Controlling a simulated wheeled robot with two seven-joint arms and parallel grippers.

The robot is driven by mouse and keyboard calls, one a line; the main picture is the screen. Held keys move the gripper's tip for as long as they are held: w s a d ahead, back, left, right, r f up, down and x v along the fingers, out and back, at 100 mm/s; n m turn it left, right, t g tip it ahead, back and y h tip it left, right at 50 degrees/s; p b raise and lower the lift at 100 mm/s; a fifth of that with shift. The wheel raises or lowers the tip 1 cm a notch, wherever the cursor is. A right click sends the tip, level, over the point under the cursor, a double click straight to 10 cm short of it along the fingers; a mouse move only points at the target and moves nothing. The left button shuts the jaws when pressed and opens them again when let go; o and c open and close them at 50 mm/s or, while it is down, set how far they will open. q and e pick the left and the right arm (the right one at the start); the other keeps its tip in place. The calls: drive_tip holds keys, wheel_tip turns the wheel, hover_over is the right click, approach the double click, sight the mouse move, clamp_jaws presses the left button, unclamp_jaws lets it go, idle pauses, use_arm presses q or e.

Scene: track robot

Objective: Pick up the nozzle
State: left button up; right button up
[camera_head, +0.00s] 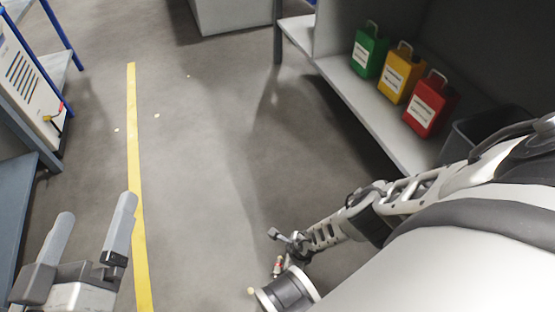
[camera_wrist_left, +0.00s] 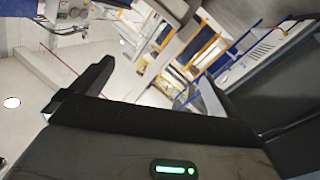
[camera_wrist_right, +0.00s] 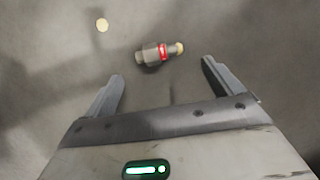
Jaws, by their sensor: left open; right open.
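The nozzle (camera_wrist_right: 157,53) is a small grey piece with a red band and a pale yellowish tip. In the right wrist view it lies on its side on the grey floor, just beyond my fingertips. A small red and pale piece beside my right wrist in the head view (camera_head: 278,265) looks like the same nozzle. My right gripper (camera_wrist_right: 162,72) is open and empty, its fingers spread to either side below the nozzle. My left gripper (camera_head: 95,208) is open and empty at the lower left of the head view, far from the nozzle.
Green (camera_head: 370,51), yellow (camera_head: 396,76) and red (camera_head: 428,106) canisters stand on a grey shelf (camera_head: 350,83) at upper right. A dark bin (camera_head: 475,135) is beside them. A yellow line (camera_head: 135,170) runs along open floor. A workbench (camera_head: 15,215) stands at left.

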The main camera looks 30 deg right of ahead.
drive_tip(key=shift+b+x, duration=0.4)
drive_tip(key=shift+x, duration=0.4)
drive_tip(key=b+x, duration=0.3)
drive_tip(key=shift+a, duration=0.25)
drive_tip(key=shift+b+x, duration=0.8)
drive_tip(key=c, duration=1.2)
use_arm(q)
wheel_tip(320, 180, up, 10)
drive_tip(key=m+t+h, duration=0.3)
drive_tip(key=m+h, duration=0.4)
drive_tip(key=m, duration=0.3)
drive_tip(key=shift+s+a+t, duration=0.15)
drive_tip(key=shift+s+t, duration=0.1)
drive_tip(key=shift+t, duration=0.05)
use_arm(e)
drive_tip(key=shift+s+r, duration=0.1)
drive_tip(key=shift+r, duration=0.05)
